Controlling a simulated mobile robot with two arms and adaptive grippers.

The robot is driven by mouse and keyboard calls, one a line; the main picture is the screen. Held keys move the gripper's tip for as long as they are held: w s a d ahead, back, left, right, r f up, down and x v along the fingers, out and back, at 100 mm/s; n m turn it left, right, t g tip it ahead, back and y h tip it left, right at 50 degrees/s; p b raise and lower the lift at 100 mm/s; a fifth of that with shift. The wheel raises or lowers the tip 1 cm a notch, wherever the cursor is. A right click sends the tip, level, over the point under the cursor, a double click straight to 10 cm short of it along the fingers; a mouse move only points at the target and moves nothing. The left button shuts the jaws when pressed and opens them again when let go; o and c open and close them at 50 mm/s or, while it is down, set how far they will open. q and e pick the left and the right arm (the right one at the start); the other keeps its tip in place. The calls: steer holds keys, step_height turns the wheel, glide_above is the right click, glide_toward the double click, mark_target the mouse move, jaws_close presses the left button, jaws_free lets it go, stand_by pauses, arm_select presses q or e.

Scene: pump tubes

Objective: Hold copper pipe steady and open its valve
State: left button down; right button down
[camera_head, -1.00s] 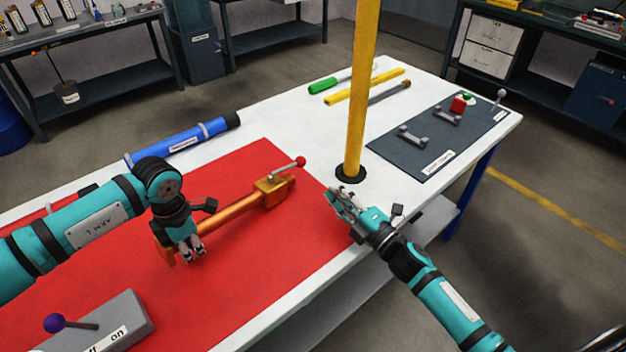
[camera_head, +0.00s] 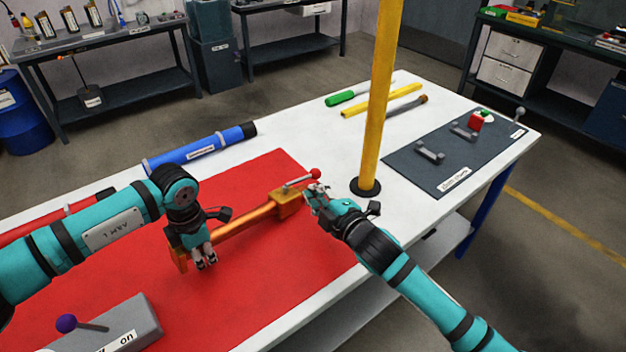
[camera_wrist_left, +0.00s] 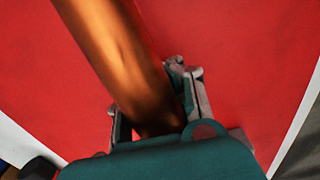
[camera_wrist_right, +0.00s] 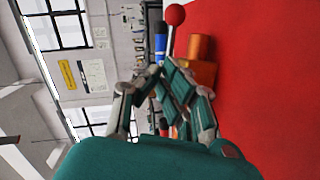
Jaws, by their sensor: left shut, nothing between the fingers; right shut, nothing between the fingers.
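The copper pipe (camera_head: 243,220) lies across a red mat (camera_head: 110,262), with a square valve body (camera_head: 286,204) at its right end. The valve's lever (camera_head: 298,182) ends in a red ball (camera_head: 314,174). My left gripper (camera_head: 206,262) is shut and points down at the pipe's left part. The pipe also fills the left wrist view (camera_wrist_left: 115,55) and runs in behind the gripper; contact is unclear. My right gripper (camera_head: 314,192) is shut and empty, just right of the valve body, close below the red ball. The ball shows beyond its fingers in the right wrist view (camera_wrist_right: 175,14).
A yellow post (camera_head: 376,110) rises just behind my right gripper. A blue pipe (camera_head: 200,149) lies behind the mat. A grey box with a purple-knobbed lever (camera_head: 66,323) sits front left. A dark panel (camera_head: 415,172) lies at the right.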

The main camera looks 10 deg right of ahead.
mark_target(313, 177)
steer(key=w, duration=0.2)
steer(key=w+f, duration=0.1)
steer(key=w, duration=0.2)
steer(key=shift+w+d+f, duration=0.15)
steer(key=shift+w+f, duration=0.1)
steer(key=shift+w, duration=0.05)
steer(key=shift+w+d+f, duration=0.2)
steer(key=shift+w+d, duration=0.15)
steer(key=shift+w, duration=0.1)
steer(key=shift+w, duration=0.1)
steer(key=shift+w+d+f, duration=0.2)
steer(key=shift+w, duration=0.45)
